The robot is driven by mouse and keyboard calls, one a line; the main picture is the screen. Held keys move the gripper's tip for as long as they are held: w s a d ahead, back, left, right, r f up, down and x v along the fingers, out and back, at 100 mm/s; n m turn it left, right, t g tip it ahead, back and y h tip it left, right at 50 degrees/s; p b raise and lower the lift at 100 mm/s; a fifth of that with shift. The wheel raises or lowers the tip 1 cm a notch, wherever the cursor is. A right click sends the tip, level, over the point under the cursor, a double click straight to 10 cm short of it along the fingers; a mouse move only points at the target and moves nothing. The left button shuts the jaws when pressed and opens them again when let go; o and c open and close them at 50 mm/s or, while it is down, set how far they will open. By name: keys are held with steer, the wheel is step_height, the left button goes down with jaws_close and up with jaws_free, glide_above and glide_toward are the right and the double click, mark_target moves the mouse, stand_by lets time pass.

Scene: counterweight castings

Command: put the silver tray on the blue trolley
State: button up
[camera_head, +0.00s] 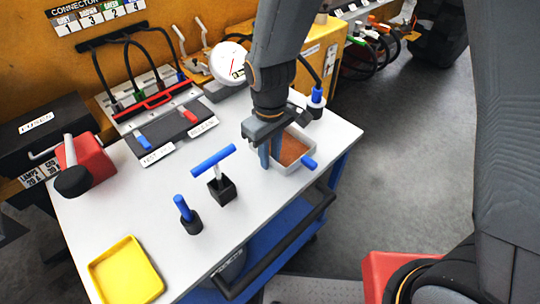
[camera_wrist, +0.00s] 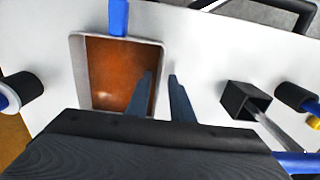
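The silver tray (camera_head: 309,166) has a thin grey rim, a brown-orange inside and a blue handle. It sits flat on the light top of the blue trolley (camera_head: 330,136), near its right edge. My gripper (camera_head: 270,162) reaches down at the tray's near-left side. In the wrist view, my gripper (camera_wrist: 162,85) has one finger over the inside of the silver tray (camera_wrist: 77,75) and the other outside its wall. A gap shows between the fingers, with the wall between them, so it looks open. Finger contact with the wall cannot be told.
A black block with a blue T-handle (camera_head: 222,188), a blue-topped black peg (camera_head: 190,222) and a yellow tray (camera_head: 125,272) stand on the top. A blue-capped black piece (camera_head: 316,103) is behind the silver tray. Clear surface lies between the yellow tray and the peg.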

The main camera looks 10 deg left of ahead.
step_height(320, 180, up, 12)
steer(key=b, duration=0.2)
steer(key=s+d+f+m, duration=0.1)
steer(key=d+m, duration=0.4)
steer(key=d, duration=0.7)
steer(key=s+d+f+m+t, duration=0.1)
steer(key=d+f+m, duration=0.2)
steer(key=d, duration=0.9)
steer(key=shift+s+f+m, duration=0.3)
steer(key=shift+f+m, duration=0.05)
steer(key=shift+m, duration=0.65)
